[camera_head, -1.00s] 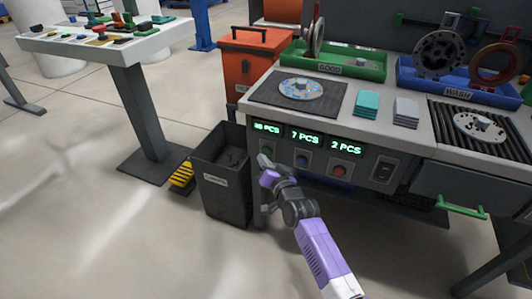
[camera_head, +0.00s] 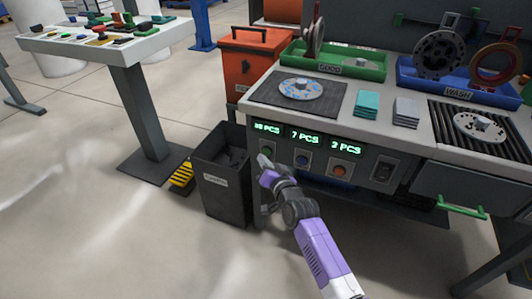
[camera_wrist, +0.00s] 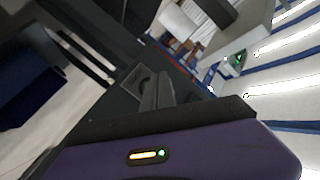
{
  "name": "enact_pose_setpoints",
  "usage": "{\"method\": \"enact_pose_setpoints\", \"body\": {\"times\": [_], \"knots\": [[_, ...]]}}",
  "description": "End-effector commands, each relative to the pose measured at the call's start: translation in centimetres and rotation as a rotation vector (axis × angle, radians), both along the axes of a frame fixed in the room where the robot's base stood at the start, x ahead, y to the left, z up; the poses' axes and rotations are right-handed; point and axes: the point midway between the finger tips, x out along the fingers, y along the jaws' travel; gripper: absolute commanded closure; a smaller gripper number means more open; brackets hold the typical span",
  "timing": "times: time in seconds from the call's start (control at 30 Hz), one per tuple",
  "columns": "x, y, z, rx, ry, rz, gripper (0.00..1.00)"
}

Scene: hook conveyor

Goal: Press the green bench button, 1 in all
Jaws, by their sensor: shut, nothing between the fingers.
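The green bench button (camera_head: 270,150) is on the bench's front panel, at the left end of a row below the lit counters. My gripper (camera_head: 262,158) is shut and empty, with its tip right in front of the button and covering part of it. I cannot tell whether the tip touches the button. In the wrist view the shut fingers (camera_wrist: 156,88) point at a dark surface, and the button cannot be made out with certainty.
A blue button (camera_head: 302,160) and an orange button (camera_head: 340,171) sit to the right on the same panel. A dark bin (camera_head: 222,190) stands close to the left of my gripper. A drawer with a green handle (camera_head: 461,211) is at the right.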

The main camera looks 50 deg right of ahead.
Motion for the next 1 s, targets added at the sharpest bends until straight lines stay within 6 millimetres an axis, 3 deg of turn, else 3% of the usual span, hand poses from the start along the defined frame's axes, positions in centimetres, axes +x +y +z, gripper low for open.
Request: {"method": "enact_pose_setpoints", "body": {"times": [1.0], "knots": [[0.29,-0.86,-0.02,0.000,0.000,0.000,1.00]]}}
